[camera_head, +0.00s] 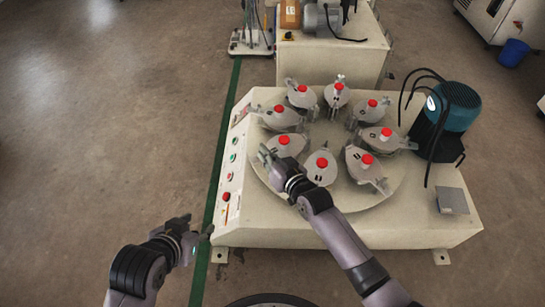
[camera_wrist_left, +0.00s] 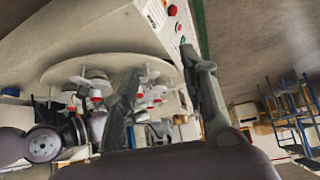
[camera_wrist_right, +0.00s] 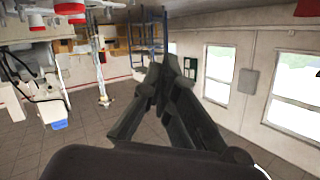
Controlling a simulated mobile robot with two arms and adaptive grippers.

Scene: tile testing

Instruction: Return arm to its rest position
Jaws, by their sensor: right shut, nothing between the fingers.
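The arms are mine. My right arm reaches in from the lower right over the tile testing machine (camera_head: 390,228). My right gripper (camera_head: 267,154) is near the left edge of the round turntable (camera_head: 345,198), close to a red-knobbed unit. Its fingertips meet, with nothing between them, in the right wrist view (camera_wrist_right: 156,80). My left gripper (camera_head: 200,228) is low at the left, beside the machine's front left corner. Its fingers stand apart and empty in the left wrist view (camera_wrist_left: 165,80). I cannot tell whether the right gripper touches the machine.
Several grey units with red knobs (camera_head: 322,162) ring the turntable. A teal motor (camera_head: 455,105) stands at the machine's right. A panel with buttons (camera_head: 232,170) runs along its left side. A green floor line (camera_head: 224,135) lies beside it. The floor further left is clear.

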